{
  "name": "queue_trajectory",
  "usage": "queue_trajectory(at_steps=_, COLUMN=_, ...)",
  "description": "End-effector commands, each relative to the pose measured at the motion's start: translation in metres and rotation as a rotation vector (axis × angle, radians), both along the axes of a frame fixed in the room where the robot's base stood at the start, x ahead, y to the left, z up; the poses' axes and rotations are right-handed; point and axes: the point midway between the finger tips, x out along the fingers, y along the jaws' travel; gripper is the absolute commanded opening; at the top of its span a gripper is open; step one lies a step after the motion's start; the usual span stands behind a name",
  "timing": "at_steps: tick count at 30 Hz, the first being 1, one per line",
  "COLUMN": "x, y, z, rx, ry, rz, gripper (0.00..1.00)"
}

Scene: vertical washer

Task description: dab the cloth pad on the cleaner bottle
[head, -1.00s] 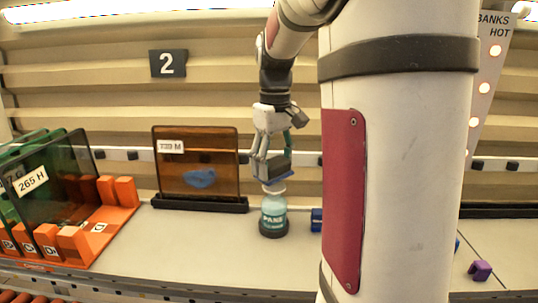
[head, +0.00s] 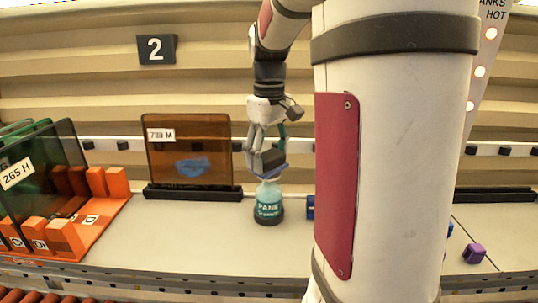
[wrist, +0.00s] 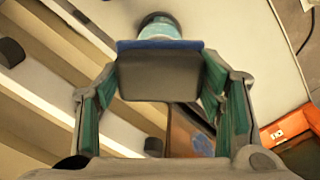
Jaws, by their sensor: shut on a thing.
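The cleaner bottle (head: 268,209) stands upright on the bench, teal with a "PANE" label and a dark base. In the wrist view its top end (wrist: 160,27) shows just beyond the pad. My gripper (head: 266,153) is shut on the cloth pad (head: 266,161), a grey block with a blue face underneath. In the wrist view the grey block (wrist: 158,77) sits between my fingers, with the blue edge (wrist: 160,45) toward the bottle.
An amber glass pane (head: 188,150) with a blue smear stands in a dark holder left of the bottle. An orange rack (head: 100,215) with dark panes is farther left. A blue block (head: 310,207) is close right of the bottle. A purple block (head: 474,253) lies far right.

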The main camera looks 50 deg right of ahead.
Motion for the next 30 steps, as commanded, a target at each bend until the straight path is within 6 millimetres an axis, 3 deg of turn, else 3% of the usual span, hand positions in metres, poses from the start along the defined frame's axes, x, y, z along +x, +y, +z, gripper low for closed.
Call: queue_trajectory(at_steps=30, x=0.0, y=0.0, z=-0.01, rx=0.0, ry=0.0, rz=0.0, gripper=0.4)
